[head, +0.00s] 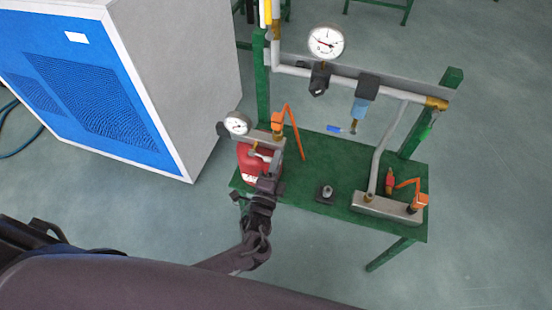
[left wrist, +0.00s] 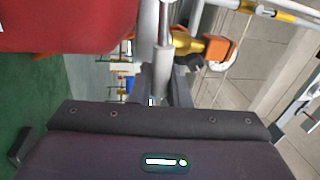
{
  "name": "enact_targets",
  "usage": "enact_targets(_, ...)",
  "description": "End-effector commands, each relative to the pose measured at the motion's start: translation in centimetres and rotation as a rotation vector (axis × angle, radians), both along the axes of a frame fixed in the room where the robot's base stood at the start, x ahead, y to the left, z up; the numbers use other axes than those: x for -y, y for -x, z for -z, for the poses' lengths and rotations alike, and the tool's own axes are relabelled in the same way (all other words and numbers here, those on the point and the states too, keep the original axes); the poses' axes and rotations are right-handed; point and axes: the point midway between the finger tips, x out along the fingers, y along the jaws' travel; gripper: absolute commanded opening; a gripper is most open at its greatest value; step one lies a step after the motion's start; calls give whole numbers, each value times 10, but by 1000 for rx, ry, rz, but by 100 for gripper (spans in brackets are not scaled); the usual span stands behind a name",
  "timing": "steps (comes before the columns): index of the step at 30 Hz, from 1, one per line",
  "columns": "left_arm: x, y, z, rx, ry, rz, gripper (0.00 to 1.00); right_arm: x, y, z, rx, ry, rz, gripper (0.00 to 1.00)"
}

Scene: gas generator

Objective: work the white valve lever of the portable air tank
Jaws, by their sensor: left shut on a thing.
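The red portable air tank (head: 246,164) stands on the left part of the green table, with a white-faced gauge (head: 237,123) above it. Its small white valve lever (head: 261,155) shows at the top, in front of the grey manifold. My left gripper (head: 267,180) is at the tank's near right side and shut on the lever. In the left wrist view the red tank (left wrist: 65,25) fills the upper left, and the pale lever (left wrist: 162,70) runs down to the dark fingers (left wrist: 178,88). The fingertips are partly hidden. My right gripper is not in view.
The green table (head: 310,165) also carries an orange-handled valve (head: 278,121) beside the tank and a manifold (head: 385,207) at the right. Pipes and a larger gauge (head: 326,42) rise behind. A blue-and-white cabinet (head: 100,90) stands at left. Open floor lies right of the table.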

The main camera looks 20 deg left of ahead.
Motion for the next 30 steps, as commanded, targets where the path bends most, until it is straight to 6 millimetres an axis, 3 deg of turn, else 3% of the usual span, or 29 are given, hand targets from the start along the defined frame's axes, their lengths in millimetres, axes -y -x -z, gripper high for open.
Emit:
enact_targets(22,-2,0,7,1,-86,-4,0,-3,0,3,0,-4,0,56)
enact_targets(23,-2,0,7,1,-86,-4,20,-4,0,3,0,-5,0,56)
enact_targets(24,-2,0,7,1,-85,-4,25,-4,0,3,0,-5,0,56)
enact_targets(27,-1,0,7,2,-84,-2,35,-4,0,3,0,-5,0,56)
enact_targets(30,-1,0,7,2,-83,-2,35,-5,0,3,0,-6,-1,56)
